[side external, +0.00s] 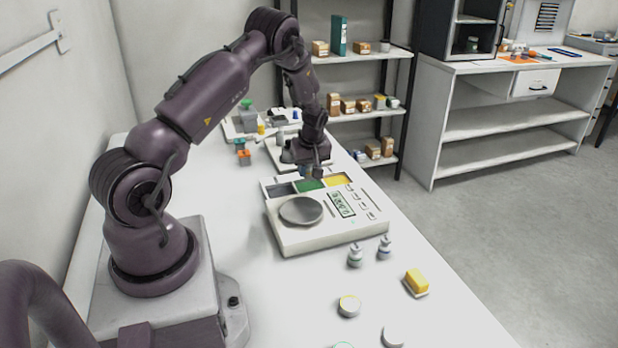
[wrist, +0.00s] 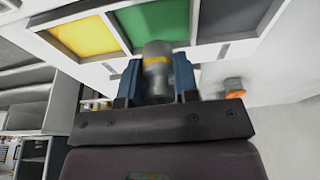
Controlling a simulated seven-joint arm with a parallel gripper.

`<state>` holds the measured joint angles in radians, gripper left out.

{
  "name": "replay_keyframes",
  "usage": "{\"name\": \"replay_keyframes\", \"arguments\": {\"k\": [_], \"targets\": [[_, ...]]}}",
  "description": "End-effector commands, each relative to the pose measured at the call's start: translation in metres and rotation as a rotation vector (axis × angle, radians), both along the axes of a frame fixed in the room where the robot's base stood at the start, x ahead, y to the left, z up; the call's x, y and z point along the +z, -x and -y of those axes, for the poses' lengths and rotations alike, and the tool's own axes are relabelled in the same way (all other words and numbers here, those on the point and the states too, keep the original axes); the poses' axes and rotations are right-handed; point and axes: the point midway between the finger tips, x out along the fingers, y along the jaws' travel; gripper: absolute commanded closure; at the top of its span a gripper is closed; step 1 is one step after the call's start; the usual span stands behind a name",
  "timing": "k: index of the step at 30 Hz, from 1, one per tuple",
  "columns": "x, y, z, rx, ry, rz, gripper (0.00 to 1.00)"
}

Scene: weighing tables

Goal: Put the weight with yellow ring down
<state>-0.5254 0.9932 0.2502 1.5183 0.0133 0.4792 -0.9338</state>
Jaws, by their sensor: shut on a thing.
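My gripper (wrist: 157,78) is shut on the weight with yellow ring (wrist: 156,58), a grey metal weight with a yellow band, held between the two blue fingers in the wrist view. In the side external view my gripper (side external: 314,170) hangs over the back of the tray, and the weight cannot be made out there. The tray has a grey compartment (side external: 281,189), a green compartment (side external: 309,185) and a yellow compartment (side external: 338,180). In the wrist view the weight overlaps the edge of the green compartment (wrist: 155,20). I cannot tell how high it is above the table.
A scale (side external: 325,228) with a round pan stands directly in front of the tray. Two small grey weights (side external: 355,256) (side external: 384,248), a yellow block (side external: 416,281) and round lidded pieces (side external: 349,305) lie nearer the front. Small orange and green items (side external: 242,152) stand behind on the left.

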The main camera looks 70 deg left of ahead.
Motion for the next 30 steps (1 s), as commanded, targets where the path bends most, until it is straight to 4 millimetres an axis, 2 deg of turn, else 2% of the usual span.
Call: {"name": "replay_keyframes", "arguments": {"k": [3,7,19,20,23,30], "targets": [[-0.018,-0.002,-0.002,0.001,0.001,-0.002,1.00],[-0.032,-0.002,-0.002,0.001,0.000,0.000,1.00],[-0.037,-0.002,-0.002,0.001,-0.001,0.001,1.00],[-0.037,-0.002,-0.002,0.001,0.000,0.000,0.69],[-0.037,-0.002,-0.002,0.001,0.000,0.000,0.46],[-0.037,-0.002,-0.002,0.001,0.000,0.000,0.46]]}}
